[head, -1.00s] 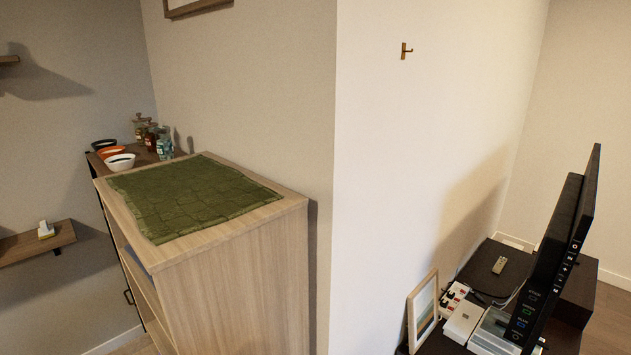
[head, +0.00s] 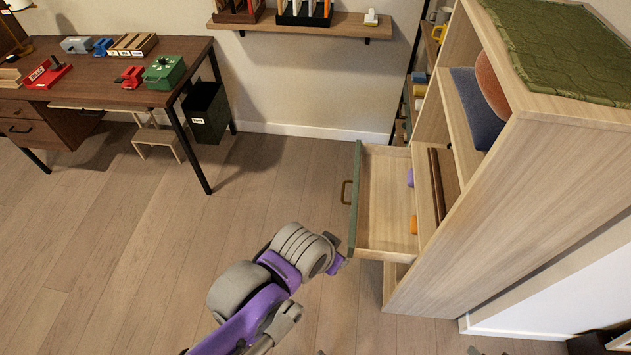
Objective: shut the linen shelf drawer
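The linen shelf (head: 550,190) is a tall pale wood unit on the right in the head view. Its drawer (head: 385,200) stands pulled out to the left, with a green front (head: 355,205) and a brass handle (head: 346,193). Inside it are a purple item (head: 410,177) and an orange item (head: 413,225) near the shelf side. My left arm comes up from the bottom, left of centre. Its gripper end (head: 338,263) is close to the near lower corner of the drawer front; I cannot tell if they touch. Its fingers are not clear. My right gripper is not in view.
A dark desk (head: 110,90) with red and green items stands at the far left, with a black bin (head: 207,112) and a small stool (head: 160,140) by it. Wooden floor (head: 270,190) is free before the drawer. A green mat (head: 560,50) lies on the shelf top.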

